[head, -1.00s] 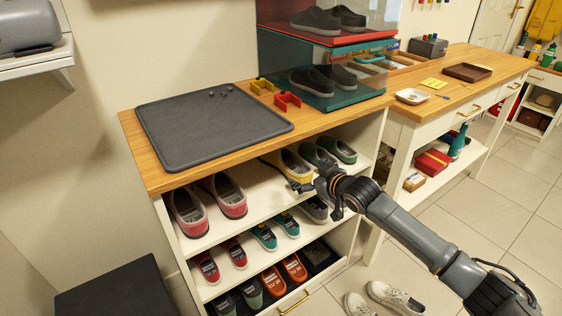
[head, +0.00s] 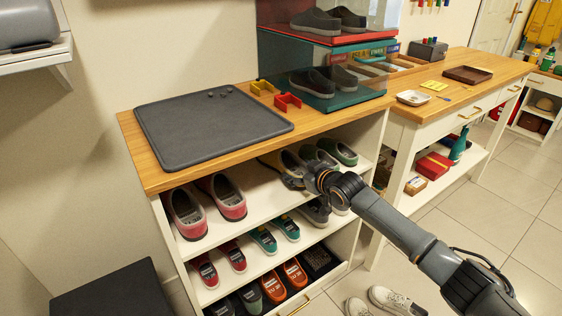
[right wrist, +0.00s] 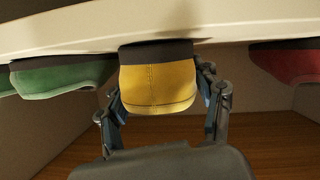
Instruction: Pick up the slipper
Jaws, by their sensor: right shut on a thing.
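The yellow slipper (head: 289,164) with a dark sole is on the upper shelf of the cubby, between the pink pair and the green slippers. My right gripper (head: 291,183) reaches in from the right and partly hides it. In the right wrist view, which looks upside down, the yellow slipper (right wrist: 157,83) fills the space between the two fingers of the right gripper (right wrist: 160,98). The fingers are shut on its sides. Its dark sole appears to meet the white shelf surface. My left gripper is not in view.
Pink slippers (head: 228,197) stand to the left and a green slipper (head: 338,151) to the right. Lower shelves hold several more shoes. A grey mat (head: 208,125) lies on the wooden top. White sneakers (head: 396,300) are on the floor.

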